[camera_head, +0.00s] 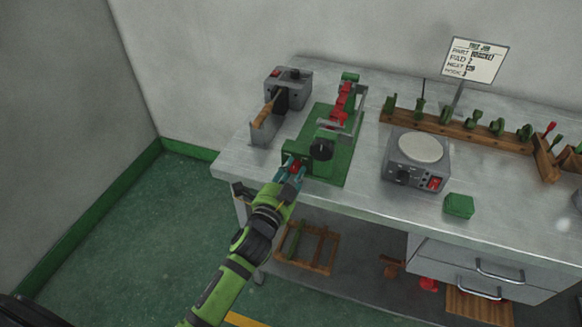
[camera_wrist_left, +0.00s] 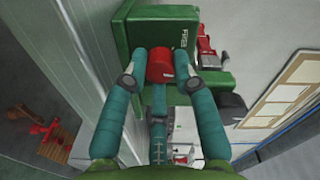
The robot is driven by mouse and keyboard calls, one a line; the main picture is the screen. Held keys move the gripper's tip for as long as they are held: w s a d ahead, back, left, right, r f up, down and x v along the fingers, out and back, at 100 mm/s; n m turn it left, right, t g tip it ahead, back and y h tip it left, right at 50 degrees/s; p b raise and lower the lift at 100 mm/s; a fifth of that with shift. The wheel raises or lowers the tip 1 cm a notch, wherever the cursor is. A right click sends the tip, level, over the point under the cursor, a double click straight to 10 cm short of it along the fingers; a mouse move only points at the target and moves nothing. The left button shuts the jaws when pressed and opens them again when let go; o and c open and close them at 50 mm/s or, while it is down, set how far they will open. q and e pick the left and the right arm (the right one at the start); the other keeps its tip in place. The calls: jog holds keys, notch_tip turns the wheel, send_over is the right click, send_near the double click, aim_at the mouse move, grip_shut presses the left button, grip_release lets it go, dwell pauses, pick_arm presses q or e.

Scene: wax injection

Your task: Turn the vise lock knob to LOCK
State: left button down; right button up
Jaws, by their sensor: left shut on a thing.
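The vise is a green fixture with a green base plate (camera_head: 330,168) on the left part of the metal workbench. A small red knob (camera_head: 295,166) sits on the near end of its green block. In the left wrist view the red knob (camera_wrist_left: 160,62) is between my teal fingers, below the green block (camera_wrist_left: 142,28). My left gripper (camera_head: 291,172) is shut on the red knob from the front of the bench. The knob's pointer and any LOCK marking cannot be made out. My right gripper is not in view.
A black round knob (camera_head: 321,149) is close to the right of my left gripper. A grey machine (camera_head: 289,78) stands behind left. A grey unit with a round plate (camera_head: 408,178) and a green block (camera_head: 459,206) stand to the right. Bare bench lies between.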

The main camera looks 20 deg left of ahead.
pick_arm(q)
jog(key=m, duration=0.3)
jog(key=m+p, duration=0.1)
jog(key=shift+w+d+r, duration=0.1)
jog(key=shift+r, duration=0.15)
jog(key=shift+m+y, duration=0.3)
jog(key=shift+m, duration=1.3)
jog(key=shift+f, duration=0.1)
jog(key=c, duration=1.3)
grip_release()
jog(key=shift+d+f, duration=0.1)
jog(key=shift+o, duration=0.2)
jog(key=s, duration=1.2)
jog(key=shift+a+r, duration=0.2)
jog(key=shift+r, duration=0.1)
